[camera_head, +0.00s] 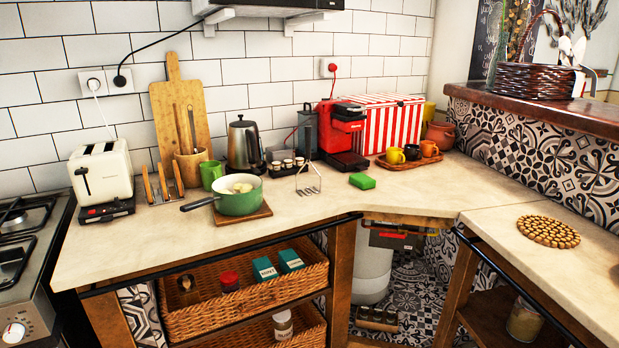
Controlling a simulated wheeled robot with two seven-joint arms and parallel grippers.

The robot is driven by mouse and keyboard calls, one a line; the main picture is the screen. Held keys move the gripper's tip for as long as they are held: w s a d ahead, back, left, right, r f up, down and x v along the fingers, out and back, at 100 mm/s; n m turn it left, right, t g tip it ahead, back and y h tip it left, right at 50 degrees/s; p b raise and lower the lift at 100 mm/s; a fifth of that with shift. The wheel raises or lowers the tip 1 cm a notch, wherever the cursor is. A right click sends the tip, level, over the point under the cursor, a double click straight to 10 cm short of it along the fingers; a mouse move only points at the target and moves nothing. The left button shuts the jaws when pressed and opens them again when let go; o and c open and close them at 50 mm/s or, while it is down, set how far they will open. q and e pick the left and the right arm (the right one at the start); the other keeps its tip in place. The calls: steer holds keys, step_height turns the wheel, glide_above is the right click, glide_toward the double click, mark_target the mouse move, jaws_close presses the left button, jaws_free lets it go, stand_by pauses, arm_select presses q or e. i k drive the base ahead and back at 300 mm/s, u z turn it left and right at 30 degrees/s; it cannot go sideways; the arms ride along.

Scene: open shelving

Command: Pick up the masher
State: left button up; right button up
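The masher (309,181) stands upright on the pale counter, right of the green pot, with its zigzag metal wire end down. Its dark handle rises in front of the dark grey canister and is hard to separate from it. Neither of my grippers is in view, and nothing is seen touching the masher.
A green pot (239,199) on a wooden board is left of the masher. A green block (362,181) lies to its right. Small jars (287,168) and a red coffee machine (342,128) stand behind. The counter front (330,215) is bare.

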mark_target(308, 129)
steer(key=u, duration=0.6)
steer(key=i, duration=1.45)
steer(key=z, duration=0.5)
